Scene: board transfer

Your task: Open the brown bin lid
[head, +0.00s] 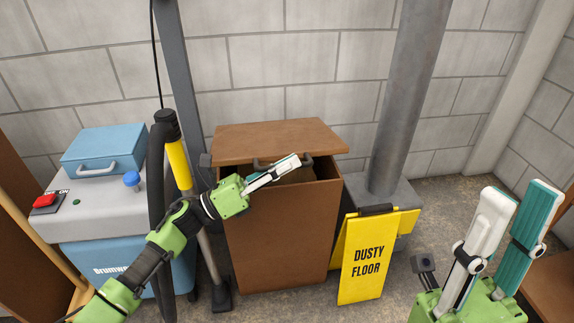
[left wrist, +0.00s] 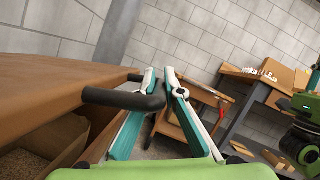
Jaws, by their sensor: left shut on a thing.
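The brown bin (head: 280,240) stands against the wall in the head view. Its brown lid (head: 265,138) is raised and tilted, with a gap at the front showing the dark inside. My left gripper (head: 296,161) is at the lid's front edge, shut on the dark lid handle (head: 308,161). In the left wrist view the handle (left wrist: 115,98) reaches between the fingers of my left gripper (left wrist: 160,76), beside the lid (left wrist: 55,75). Part of the bin's inside shows below the lid there. My right gripper (head: 520,190) is open and empty at the lower right, away from the bin.
A yellow "DUSTY FLOOR" sign (head: 367,262) stands right of the bin, near a grey column (head: 402,110). A blue and grey machine (head: 110,215) and a yellow-black pole (head: 178,160) stand left of it. A workbench (left wrist: 245,90) is at right in the left wrist view.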

